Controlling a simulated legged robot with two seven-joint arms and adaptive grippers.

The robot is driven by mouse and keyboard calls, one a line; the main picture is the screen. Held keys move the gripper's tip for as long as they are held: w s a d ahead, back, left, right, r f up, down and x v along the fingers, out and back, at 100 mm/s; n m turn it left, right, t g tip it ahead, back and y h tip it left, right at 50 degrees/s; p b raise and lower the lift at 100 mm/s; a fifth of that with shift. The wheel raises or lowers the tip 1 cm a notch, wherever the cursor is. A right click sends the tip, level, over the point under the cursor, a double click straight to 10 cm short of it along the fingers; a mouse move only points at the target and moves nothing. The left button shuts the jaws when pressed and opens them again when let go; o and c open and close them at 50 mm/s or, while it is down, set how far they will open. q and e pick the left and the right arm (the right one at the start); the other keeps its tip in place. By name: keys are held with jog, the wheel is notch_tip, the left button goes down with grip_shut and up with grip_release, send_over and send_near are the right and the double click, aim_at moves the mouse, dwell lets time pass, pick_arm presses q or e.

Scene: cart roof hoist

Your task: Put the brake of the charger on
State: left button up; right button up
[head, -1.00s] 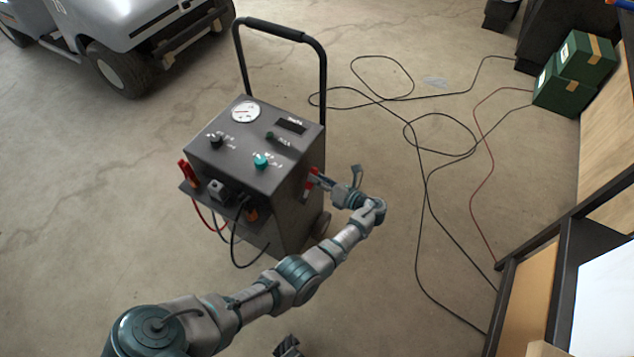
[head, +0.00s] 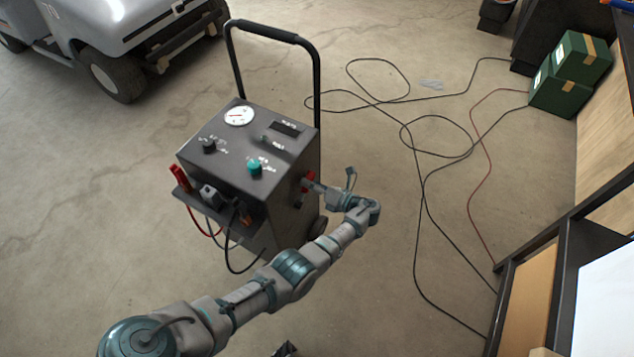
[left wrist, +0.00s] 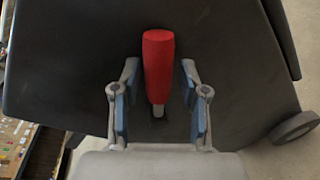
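The charger (head: 230,165) is a dark grey box on wheels with a gauge, knobs and a tall push handle. A red brake lever (left wrist: 158,66) stands out from its side; in the head view the red lever (head: 308,181) shows at the charger's right side. My left gripper (left wrist: 158,100) is open, with one blue-padded finger on each side of the lever's lower part. Gaps show between the pads and the lever. In the head view my left gripper (head: 317,187) is at that side of the charger. My right gripper is not clearly in view.
Black cables (head: 425,180) lie looped on the floor to the right. Green boxes (head: 570,75) are at the upper right, by a shelf (head: 560,250). A cart (head: 125,40) stands at the upper left. A charger wheel (left wrist: 295,127) shows at the right in the wrist view.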

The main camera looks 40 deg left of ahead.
aim_at(303, 160)
pick_arm(q)
jog(key=shift+o, duration=0.3)
jog(key=shift+w+a, duration=0.2)
jog(key=shift+w, duration=0.1)
jog(key=r, duration=0.9)
jog(key=shift+a+r, duration=0.2)
jog(key=shift+r, duration=0.05)
jog(key=shift+d+r, duration=0.2)
jog(key=shift+d, duration=0.05)
